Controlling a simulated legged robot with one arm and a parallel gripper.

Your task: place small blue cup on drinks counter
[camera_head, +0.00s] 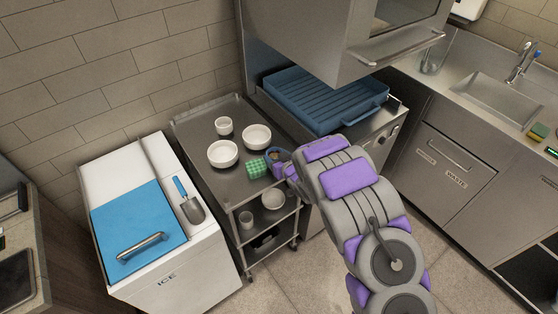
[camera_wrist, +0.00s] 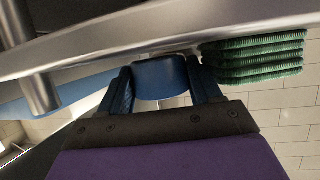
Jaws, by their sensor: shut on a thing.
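The small blue cup (camera_wrist: 160,78) is between the two dark blue fingers of my gripper (camera_wrist: 163,92) in the wrist view. My gripper is shut on it. In the head view my gripper (camera_head: 277,158) is at the right edge of the metal cart's top, beside a green checkered cloth stack; the cup is hard to tell from the fingers there. In the wrist view the cup is close to a metal edge. No surface is marked as the drinks counter, so I cannot tell which one it is.
The metal cart (camera_head: 193,137) holds white bowls (camera_head: 223,153) and the green cloths (camera_head: 257,168). A white ice bin (camera_head: 190,262) with a scoop (camera_head: 190,203) stands left. A blue rack (camera_head: 325,98) is behind my arm. The sink counter (camera_head: 452,95) is right; a brown counter (camera_head: 38,265) is far left.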

